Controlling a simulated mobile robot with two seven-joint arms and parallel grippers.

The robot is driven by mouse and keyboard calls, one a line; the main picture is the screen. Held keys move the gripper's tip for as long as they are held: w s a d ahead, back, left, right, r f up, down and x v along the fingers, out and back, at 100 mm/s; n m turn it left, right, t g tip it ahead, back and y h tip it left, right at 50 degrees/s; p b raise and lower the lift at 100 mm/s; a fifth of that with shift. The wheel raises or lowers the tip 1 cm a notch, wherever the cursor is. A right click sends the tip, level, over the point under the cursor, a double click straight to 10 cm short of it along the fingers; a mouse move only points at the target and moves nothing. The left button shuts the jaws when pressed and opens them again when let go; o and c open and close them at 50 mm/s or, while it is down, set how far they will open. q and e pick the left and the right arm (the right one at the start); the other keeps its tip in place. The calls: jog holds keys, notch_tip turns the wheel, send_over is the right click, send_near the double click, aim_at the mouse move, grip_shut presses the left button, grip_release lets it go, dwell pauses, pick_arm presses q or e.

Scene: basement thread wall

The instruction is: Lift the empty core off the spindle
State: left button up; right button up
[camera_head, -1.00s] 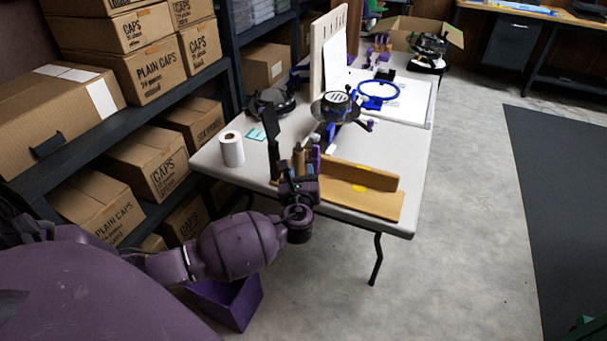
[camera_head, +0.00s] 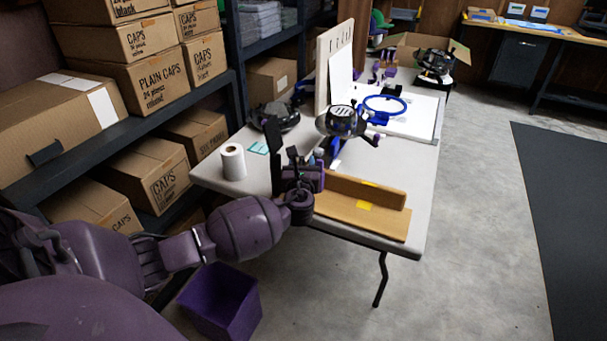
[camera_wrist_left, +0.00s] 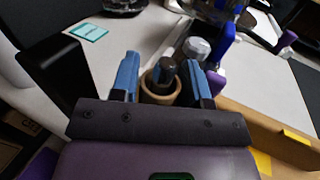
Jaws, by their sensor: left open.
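The empty core (camera_wrist_left: 158,97), a tan cardboard tube, stands around a dark, round-topped spindle (camera_wrist_left: 164,72) in the left wrist view. My left gripper (camera_wrist_left: 160,75) is open, with one blue finger on each side of the core. The core sits between the fingers, close to both; I cannot tell whether either touches it. In the head view my left gripper (camera_head: 300,168) is at the table's near edge and hides the core and spindle. My right gripper is not in view.
A wooden board with a ledge (camera_head: 365,212) lies just right of the gripper. A white roll (camera_head: 232,162) stands left of it. An upright black panel (camera_wrist_left: 58,72) is close on the left. A blue hoop (camera_head: 385,107) is farther back. A purple bin (camera_head: 222,305) stands below.

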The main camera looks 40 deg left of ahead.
pick_arm(q)
jog(key=shift+w+a, duration=0.3)
jog(key=shift+w, duration=0.1)
jog(key=shift+c, duration=0.4)
